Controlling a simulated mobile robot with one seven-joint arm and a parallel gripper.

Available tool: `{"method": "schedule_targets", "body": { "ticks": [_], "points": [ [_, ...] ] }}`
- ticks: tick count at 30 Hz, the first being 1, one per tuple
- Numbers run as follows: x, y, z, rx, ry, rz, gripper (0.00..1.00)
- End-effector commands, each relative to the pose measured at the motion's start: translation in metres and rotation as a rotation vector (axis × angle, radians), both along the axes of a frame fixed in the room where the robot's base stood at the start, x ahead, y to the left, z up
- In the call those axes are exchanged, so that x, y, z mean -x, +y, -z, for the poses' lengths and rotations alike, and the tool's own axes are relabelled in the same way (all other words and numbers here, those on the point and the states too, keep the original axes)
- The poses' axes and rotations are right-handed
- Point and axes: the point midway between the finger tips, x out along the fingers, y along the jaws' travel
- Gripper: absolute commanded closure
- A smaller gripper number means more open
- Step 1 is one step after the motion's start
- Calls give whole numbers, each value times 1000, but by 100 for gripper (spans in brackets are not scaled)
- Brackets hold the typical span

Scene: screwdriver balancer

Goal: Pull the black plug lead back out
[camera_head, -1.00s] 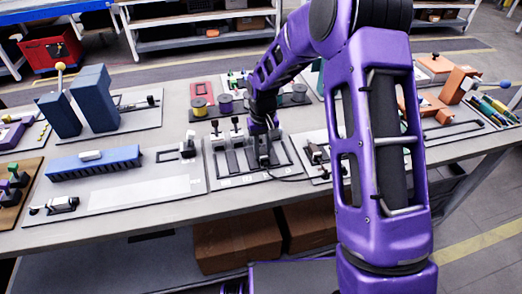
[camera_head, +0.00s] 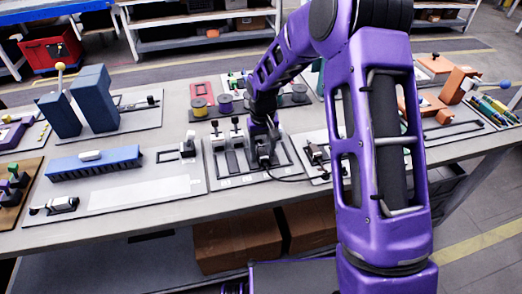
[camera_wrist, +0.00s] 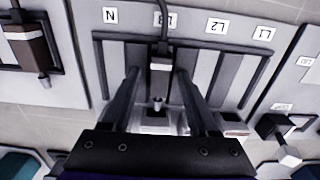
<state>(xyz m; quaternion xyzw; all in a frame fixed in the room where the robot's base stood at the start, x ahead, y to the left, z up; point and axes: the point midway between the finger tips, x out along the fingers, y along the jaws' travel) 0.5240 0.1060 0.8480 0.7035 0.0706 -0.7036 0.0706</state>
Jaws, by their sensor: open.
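The black plug (camera_wrist: 161,63) with a pale band on its end shows in the wrist view, its black lead (camera_wrist: 163,22) running away toward the top edge. My gripper (camera_wrist: 157,74) is open, with one finger on each side of the plug's end; I see no clear contact. In the head view my gripper (camera_head: 264,150) is over the slotted panel (camera_head: 222,181), and the lead (camera_head: 288,179) curves off to the right.
Other upright black connectors (camera_head: 235,124) stand to the left of my gripper. A blue block (camera_head: 95,164) lies further left, and spools (camera_head: 200,107) stand behind.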

Motion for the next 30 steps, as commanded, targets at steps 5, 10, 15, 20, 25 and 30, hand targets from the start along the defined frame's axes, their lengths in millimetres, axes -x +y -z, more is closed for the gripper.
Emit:
{"method": "schedule_targets", "body": {
  "ticks": [5,10,15,20,25,30],
  "points": [
    [0,0,-15,0,-1,0,40],
    [0,0,-32,1,-1,0,40],
    [0,0,-50,0,-1,1,40],
    [0,0,-65,0,-1,0,40],
    [0,0,-70,0,0,0,40],
    [0,0,-69,0,0,0,40]
  ]
}}
